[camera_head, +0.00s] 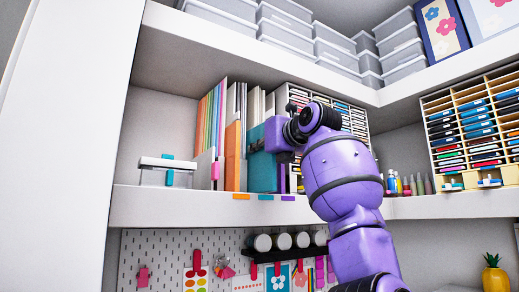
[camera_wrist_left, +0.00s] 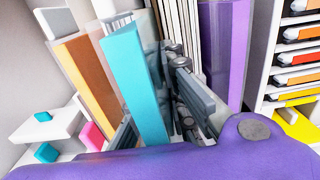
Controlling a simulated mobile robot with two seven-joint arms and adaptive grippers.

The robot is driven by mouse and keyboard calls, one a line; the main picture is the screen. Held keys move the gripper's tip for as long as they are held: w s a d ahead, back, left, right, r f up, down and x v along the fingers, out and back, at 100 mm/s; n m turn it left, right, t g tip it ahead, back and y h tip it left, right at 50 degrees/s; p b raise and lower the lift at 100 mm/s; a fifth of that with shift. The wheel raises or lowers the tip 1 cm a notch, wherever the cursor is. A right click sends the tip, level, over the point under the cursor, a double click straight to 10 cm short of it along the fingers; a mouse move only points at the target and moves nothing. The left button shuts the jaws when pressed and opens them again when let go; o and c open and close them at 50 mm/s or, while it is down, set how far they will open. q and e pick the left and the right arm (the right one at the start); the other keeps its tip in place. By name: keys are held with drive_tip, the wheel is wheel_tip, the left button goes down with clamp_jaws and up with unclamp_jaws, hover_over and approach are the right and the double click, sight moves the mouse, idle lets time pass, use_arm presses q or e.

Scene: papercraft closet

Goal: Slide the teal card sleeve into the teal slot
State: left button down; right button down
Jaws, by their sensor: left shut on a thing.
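The teal card sleeve (camera_head: 262,170) is upright on the shelf row, just right of the orange sleeve (camera_head: 233,160). My left gripper (camera_head: 289,136) is shut on it near its upper right side. The left wrist view shows the teal sleeve (camera_wrist_left: 135,85) close up, with the gripper fingers (camera_wrist_left: 180,95) at its right side. There it stands between the orange sleeve (camera_wrist_left: 85,75) and the purple sleeve (camera_wrist_left: 222,50), nearer the camera than the row behind. The teal slot is mostly hidden; a teal label (camera_head: 265,197) marks the shelf edge below. I cannot tell how deep the sleeve sits.
An orange label (camera_head: 240,196) and a purple label (camera_head: 287,198) flank the teal one. A paper sorter (camera_head: 345,118) stands behind my arm. The shelf above (camera_head: 210,50) overhangs the row.

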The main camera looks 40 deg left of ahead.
use_arm(q)
drive_tip(key=shift+w+a, duration=0.15)
drive_tip(key=shift+a, duration=0.5)
drive_tip(key=c, duration=1.7)
unclamp_jaws()
drive_tip(key=shift+r, duration=0.1)
drive_tip(key=shift+d, duration=0.1)
drive_tip(key=v, duration=1.2)
